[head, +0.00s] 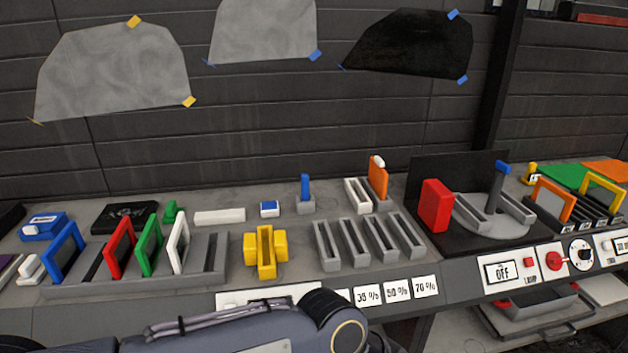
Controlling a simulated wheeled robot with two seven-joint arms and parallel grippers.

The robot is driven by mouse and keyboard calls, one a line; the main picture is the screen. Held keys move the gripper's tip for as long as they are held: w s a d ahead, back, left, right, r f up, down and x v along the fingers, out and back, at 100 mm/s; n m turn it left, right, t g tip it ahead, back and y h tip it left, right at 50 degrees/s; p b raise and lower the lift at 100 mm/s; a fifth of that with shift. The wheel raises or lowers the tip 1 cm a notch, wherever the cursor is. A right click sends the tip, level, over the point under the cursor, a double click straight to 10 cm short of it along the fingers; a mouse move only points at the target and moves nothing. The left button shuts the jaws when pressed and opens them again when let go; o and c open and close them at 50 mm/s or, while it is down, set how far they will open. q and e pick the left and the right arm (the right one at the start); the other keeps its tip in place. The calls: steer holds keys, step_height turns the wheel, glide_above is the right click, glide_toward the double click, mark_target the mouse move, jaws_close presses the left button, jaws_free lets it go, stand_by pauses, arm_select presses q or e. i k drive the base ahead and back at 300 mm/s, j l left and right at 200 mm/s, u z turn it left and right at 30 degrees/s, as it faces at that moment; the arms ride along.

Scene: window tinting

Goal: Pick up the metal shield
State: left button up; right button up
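I cannot tell for certain which thing is the metal shield. An orange-framed panel with a grey face (550,203) stands upright in a slotted rack at the right of the bench. A yellow-framed panel (604,190) stands behind it to the right. A dark upright panel (432,170) stands at the back of the lamp station. Neither of my grippers shows in the head view.
Red (119,248), green (149,240), blue and white frames stand in a grey rack (207,262) at left. A yellow holder (265,252) and empty grey slots (369,243) are in the middle. A red block (435,205) stands by the lamp station. The switch reads OFF (501,271).

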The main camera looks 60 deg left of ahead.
mark_target(378, 177)
steer(key=u, duration=1.7)
